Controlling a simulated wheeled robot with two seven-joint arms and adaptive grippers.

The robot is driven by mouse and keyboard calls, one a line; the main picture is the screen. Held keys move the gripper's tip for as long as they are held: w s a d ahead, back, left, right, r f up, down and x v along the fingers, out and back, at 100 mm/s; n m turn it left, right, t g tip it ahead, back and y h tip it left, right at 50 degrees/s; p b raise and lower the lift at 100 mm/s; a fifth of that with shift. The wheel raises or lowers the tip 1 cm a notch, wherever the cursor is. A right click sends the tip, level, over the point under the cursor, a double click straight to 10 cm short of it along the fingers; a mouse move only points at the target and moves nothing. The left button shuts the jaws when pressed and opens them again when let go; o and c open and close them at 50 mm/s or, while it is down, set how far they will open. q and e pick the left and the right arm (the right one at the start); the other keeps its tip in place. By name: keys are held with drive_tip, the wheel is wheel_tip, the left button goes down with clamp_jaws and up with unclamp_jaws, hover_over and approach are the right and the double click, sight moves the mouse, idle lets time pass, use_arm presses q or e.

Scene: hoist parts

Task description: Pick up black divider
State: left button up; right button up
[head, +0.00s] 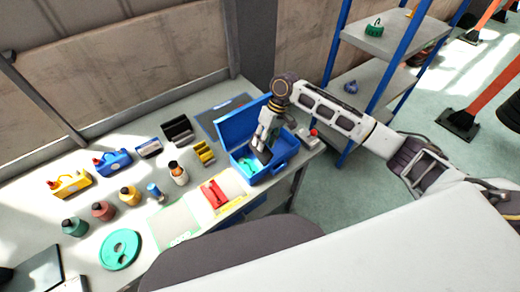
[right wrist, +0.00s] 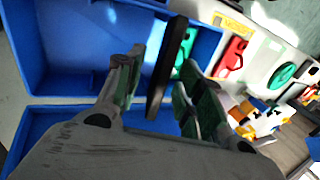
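The black divider (right wrist: 168,68) shows in the right wrist view as a thin dark bar standing on edge. In the head view its dark end (head: 264,155) shows below my right gripper (head: 266,140), in the open blue toolbox (head: 281,178). My right gripper (right wrist: 158,88) has one finger on each side of the divider, with visible gaps, so it looks open around it. The toolbox's blue wall (right wrist: 60,50) also shows in the right wrist view. My left gripper is not in view.
The table (head: 108,207) holds a red part (head: 214,194) on a card, a green disc (head: 120,249), bottles (head: 178,173), a black bin (head: 178,130) and yellow and blue tools. A blue-framed shelf (head: 376,82) stands behind right. The toolbox lid (head: 240,124) is raised at the back.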

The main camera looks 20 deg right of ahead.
sight(257, 156)
drive_tip(key=shift+f, duration=0.15)
drive_tip(key=shift+w+a+f+p, duration=0.1)
drive_tip(key=shift+a+f, duration=0.2)
drive_tip(key=shift+f, duration=0.25)
drive_tip(key=shift+s+a+f+p, duration=0.1)
drive_tip(key=shift+a+f, duration=0.2)
drive_tip(key=shift+f, duration=0.2)
drive_tip(key=shift+w+a+f+p, duration=0.1)
drive_tip(key=shift+a+f, duration=0.2)
drive_tip(key=shift+f, duration=0.25)
drive_tip(key=shift+x, duration=0.8)
drive_tip(key=c, duration=0.8)
